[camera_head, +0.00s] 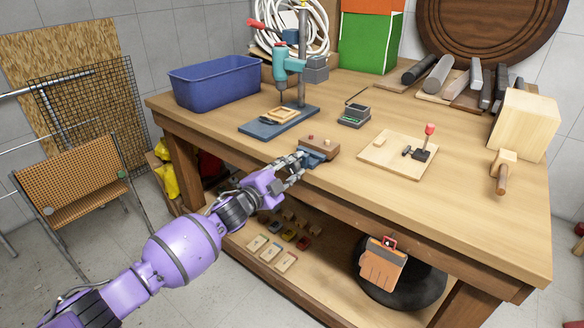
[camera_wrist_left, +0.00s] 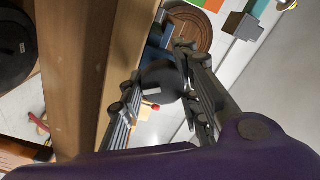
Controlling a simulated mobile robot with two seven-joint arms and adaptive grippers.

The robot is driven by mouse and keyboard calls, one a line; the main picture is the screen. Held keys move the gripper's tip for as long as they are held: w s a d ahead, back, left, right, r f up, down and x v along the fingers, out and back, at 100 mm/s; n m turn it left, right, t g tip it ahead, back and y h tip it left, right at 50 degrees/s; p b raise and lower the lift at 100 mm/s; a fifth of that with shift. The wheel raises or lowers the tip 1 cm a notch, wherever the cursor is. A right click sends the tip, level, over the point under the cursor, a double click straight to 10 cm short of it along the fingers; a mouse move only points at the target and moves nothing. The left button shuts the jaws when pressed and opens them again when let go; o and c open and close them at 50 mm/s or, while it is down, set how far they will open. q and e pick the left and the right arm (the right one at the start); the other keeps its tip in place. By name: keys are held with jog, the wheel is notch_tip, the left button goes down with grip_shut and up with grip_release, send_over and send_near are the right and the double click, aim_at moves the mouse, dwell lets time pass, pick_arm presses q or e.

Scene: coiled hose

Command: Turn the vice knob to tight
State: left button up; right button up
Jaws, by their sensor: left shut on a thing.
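The vice (camera_head: 318,154), blue with a brown wooden block on top, sits at the front edge of the workbench in the head view. My left gripper (camera_head: 298,163) reaches it from the front left and covers its knob there. In the left wrist view, the dark round vice knob (camera_wrist_left: 161,80) with a small pale mark lies between the two fingers of my left gripper (camera_wrist_left: 158,102). The gripper is shut on the knob. A blue part of the vice (camera_wrist_left: 155,52) shows behind the knob. My right gripper is not in view.
On the workbench (camera_head: 450,215) stand a drill press (camera_head: 301,60), a blue bin (camera_head: 215,82), a small dark device (camera_head: 354,116), a board with a red-handled clamp (camera_head: 400,155) and a mallet (camera_head: 502,172). Small blocks lie on the shelf below. The front right bench top is clear.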

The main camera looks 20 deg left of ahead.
pick_arm(q)
jog(key=shift+s+d+f, duration=0.15)
jog(key=shift+d+f, duration=0.1)
jog(key=shift+f, duration=0.25)
jog(key=o, duration=1)
jog(key=shift+r, duration=0.15)
jog(key=shift+a+r, duration=0.1)
jog(key=shift+r, duration=0.05)
jog(key=v, duration=1.2)
